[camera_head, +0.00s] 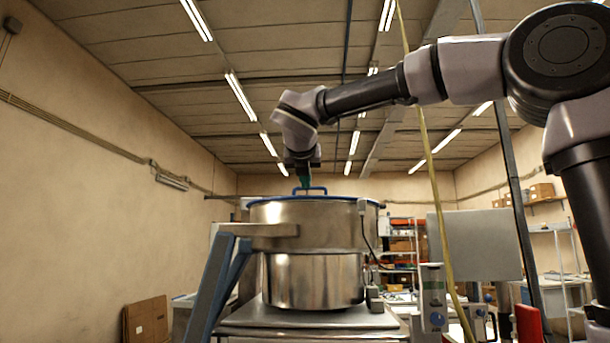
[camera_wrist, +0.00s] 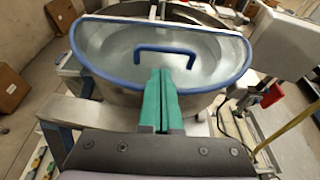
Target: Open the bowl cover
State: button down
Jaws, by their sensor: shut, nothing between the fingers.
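The large steel bowl (camera_head: 318,223) stands on a metal stand. Its cover (camera_wrist: 108,50) is a clear, pale panel with a blue rim, lying flat over the near part of the bowl's top. A blue U-shaped handle (camera_wrist: 165,49) stands up from the cover, and it also shows in the head view (camera_head: 316,187). My gripper (camera_wrist: 161,71) has green fingers pressed together with nothing between them. It points down at the handle; in the wrist view the tips appear between the handle's legs, just short of its bar. I cannot tell whether they touch. The head view shows my gripper (camera_head: 304,184) above the cover, at the handle's left part.
A straight bar (camera_wrist: 150,20) crosses the bowl's top behind the cover. A blue-grey support leg (camera_head: 217,285) and bracket stand left of the bowl. A yellow hose (camera_head: 428,170) hangs at the right. Shelves (camera_head: 403,245) stand behind. The space above the bowl is clear apart from my arm.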

jog(key=shift+x, duration=2.15)
jog(key=shift+r, duration=0.1)
